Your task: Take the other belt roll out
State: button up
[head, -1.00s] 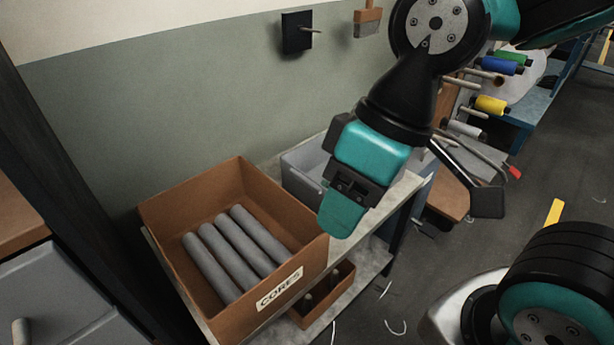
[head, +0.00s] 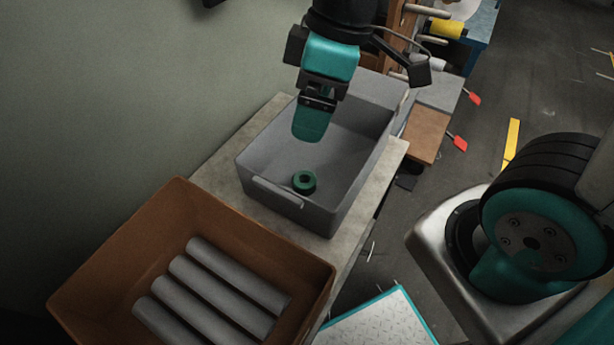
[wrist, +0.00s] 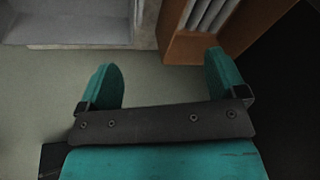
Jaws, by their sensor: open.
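One green belt roll (head: 304,181), a small ring with a dark centre hole, lies on the floor of the grey bin (head: 255,170), near its front wall. My gripper (head: 311,125) is above the bin's back left part in the head view, apart from the roll. In the wrist view my gripper (wrist: 165,82) has its two teal fingers spread, with nothing between them. The wrist view also shows the grey bin (wrist: 75,38) at the upper left. The belt roll does not show in the wrist view.
A brown cardboard box (head: 110,250) with several grey cores (head: 235,278) stands in front of the grey bin on the same shelf (head: 215,165). The wall is close on the left. Red-tipped tools (head: 474,98) stick out at the right.

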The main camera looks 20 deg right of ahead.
jog(key=w+d+f+n+h+b, duration=0.1)
jog(key=w+d+f+n+b, duration=0.1)
jog(key=w+f+n, duration=0.35)
jog(key=n+h, duration=0.2)
jog(key=n, duration=0.2)
send_over(306, 178)
notch_tip(306, 178, down, 11)
jog(key=f+b, duration=0.1)
jog(key=f, duration=0.4)
jog(key=f+b, duration=0.1)
jog(key=f, duration=0.5)
jog(key=shift+w+d, duration=0.1)
jog(key=shift+d, duration=0.1)
jog(key=shift+a+f+b, duration=0.2)
jog(key=shift+f+b, duration=0.35)
jog(key=shift+f, duration=2.35)
jog(key=c, duration=1)
